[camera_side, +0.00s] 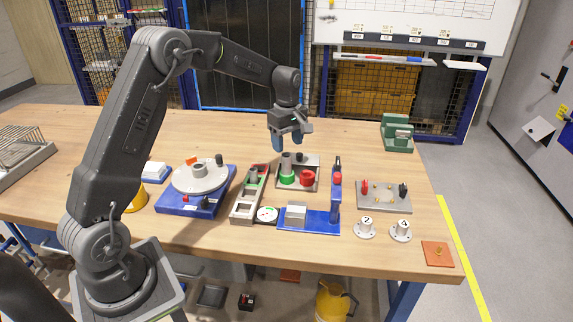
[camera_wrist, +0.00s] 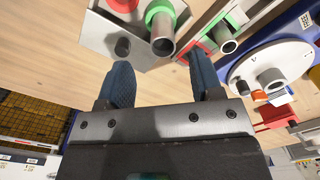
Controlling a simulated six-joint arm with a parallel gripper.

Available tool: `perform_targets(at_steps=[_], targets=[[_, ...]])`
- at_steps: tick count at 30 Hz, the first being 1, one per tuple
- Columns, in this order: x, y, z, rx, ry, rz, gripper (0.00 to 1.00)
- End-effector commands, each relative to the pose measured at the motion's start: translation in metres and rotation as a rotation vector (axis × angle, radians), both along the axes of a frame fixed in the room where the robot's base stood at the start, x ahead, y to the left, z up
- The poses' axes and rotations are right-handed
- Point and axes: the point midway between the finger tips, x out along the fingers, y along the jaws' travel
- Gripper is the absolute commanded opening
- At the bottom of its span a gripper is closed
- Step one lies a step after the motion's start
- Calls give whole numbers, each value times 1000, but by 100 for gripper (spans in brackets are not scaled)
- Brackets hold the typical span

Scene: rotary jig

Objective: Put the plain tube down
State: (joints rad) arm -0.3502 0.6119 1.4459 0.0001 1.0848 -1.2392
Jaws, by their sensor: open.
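My gripper (camera_side: 287,143) is open and empty, with its blue fingers pointing down above the grey ring tray (camera_side: 312,184). A plain grey tube (camera_side: 287,160) stands upright in the green ring (camera_side: 287,180) on that tray, just below my fingers and apart from them. In the wrist view the tube (camera_wrist: 162,42) shows its open end, with the green ring (camera_wrist: 159,10) around it. It lies beyond the gap between my fingertips (camera_wrist: 160,75).
A red ring (camera_side: 307,178) and a dark post (camera_wrist: 122,47) are on the same tray. Left are a grey frame (camera_side: 247,205) with red and green parts and a turntable (camera_side: 200,178) on a blue base. A blue fixture (camera_side: 322,218) stands in front. The table behind is mostly clear.

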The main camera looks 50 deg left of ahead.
Motion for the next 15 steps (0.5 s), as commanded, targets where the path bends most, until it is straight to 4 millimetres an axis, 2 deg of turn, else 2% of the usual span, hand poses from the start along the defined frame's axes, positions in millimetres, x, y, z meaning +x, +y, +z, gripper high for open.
perform_targets(at_steps=[5, 15], targets=[[-1, 0, -12, 0, 1, -1, 60], [-4, 0, -55, -1, 1, -1, 60]])
